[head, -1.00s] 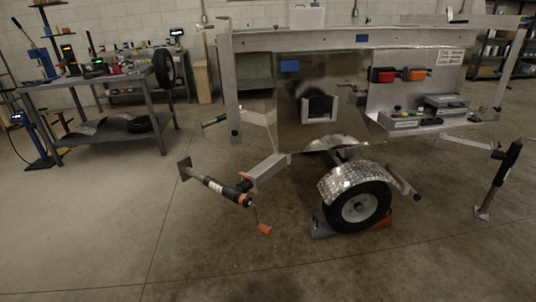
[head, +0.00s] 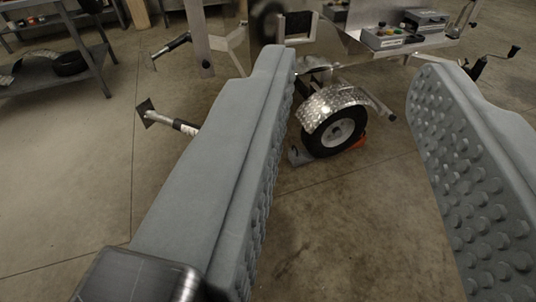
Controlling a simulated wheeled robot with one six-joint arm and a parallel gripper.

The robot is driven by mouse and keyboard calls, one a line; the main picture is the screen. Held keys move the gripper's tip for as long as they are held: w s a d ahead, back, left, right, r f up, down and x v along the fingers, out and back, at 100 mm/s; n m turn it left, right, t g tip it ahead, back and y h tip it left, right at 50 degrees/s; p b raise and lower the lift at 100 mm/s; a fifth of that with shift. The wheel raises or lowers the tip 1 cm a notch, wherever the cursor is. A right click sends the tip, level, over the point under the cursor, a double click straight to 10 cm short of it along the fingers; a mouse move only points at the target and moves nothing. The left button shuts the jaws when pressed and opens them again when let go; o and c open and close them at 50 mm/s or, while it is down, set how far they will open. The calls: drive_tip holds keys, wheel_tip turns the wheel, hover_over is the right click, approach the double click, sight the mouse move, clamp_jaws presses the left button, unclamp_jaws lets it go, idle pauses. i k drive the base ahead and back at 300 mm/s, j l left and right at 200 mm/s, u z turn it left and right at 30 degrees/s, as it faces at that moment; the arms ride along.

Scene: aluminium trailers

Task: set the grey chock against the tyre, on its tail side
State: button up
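The tyre (head: 318,146) stands on the concrete floor under a bright tread-plate mudguard (head: 331,101), in the upper middle of the head view. The small grey chock (head: 297,156) lies on the floor at the left foot of the tyre; I cannot tell whether it touches the rubber. My gripper (head: 352,72) is open and empty. Its two grey studded fingers stand wide apart in the foreground, with the tyre and grey chock seen between them, farther off. The left finger hides part of the floor and trailer.
An orange chock (head: 358,144) lies at the tyre's right side. The trailer body (head: 355,45) stands above and behind the wheel. A trailer leg with a foot plate (head: 147,112) reaches out left. A workbench (head: 85,78) stands far left. Floor before the tyre is clear.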

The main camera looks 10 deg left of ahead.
sight(297, 156)
drive_tip(key=i+u, duration=0.25)
drive_tip(key=i, duration=1.3)
